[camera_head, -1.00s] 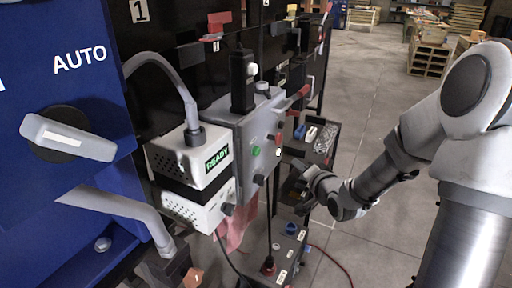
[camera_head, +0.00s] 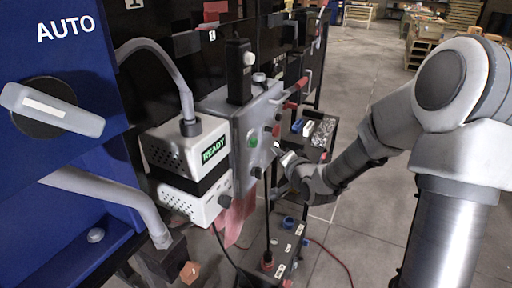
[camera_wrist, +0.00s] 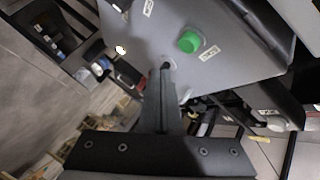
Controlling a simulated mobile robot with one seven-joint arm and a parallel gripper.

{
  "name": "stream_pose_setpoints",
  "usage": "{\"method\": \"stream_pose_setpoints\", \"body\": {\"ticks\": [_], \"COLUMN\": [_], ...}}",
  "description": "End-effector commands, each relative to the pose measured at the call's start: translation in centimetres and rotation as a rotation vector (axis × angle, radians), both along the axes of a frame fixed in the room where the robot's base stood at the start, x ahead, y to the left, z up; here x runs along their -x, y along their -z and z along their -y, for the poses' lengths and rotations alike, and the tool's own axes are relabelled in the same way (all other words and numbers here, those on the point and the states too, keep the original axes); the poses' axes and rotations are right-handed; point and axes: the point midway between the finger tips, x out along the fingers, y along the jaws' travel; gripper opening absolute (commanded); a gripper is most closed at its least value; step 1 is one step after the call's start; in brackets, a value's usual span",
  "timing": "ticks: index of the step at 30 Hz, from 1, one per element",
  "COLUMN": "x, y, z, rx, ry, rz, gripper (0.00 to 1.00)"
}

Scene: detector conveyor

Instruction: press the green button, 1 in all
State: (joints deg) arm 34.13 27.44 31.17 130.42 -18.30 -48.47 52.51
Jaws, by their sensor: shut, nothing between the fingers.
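The green button (camera_head: 252,139) sits on the side face of a grey control box (camera_head: 240,122), above a dark knob. In the wrist view the green button (camera_wrist: 189,41) is a round raised cap on the grey panel, with a small white label beside it. My gripper (camera_head: 277,150) is in front of this panel, to the right of the button in the head view. In the wrist view my gripper (camera_wrist: 165,68) is shut and empty, its fingertips below and left of the button. I cannot tell whether the tips touch the panel.
A white unit with a READY display (camera_head: 214,149) stands left of the box. A blue cabinet with an AUTO switch (camera_head: 52,108) is at the far left. A dark cart with small parts (camera_head: 318,132) stands behind my gripper.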

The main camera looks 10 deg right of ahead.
Motion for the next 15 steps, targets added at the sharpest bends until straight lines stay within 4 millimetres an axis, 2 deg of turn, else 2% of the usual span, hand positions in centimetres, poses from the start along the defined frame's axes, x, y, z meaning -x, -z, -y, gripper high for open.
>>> {"method": "stream_pose_setpoints", "body": {"ticks": [6,15], "x": [-1.4,-1.8], "y": [0.1,0.0], "z": [-2.1,-2.8], "rx": [0.001,0.001], "ry": [-0.002,-0.001], "rz": [0.001,0.0], "gripper": [0.0,0.0]}}
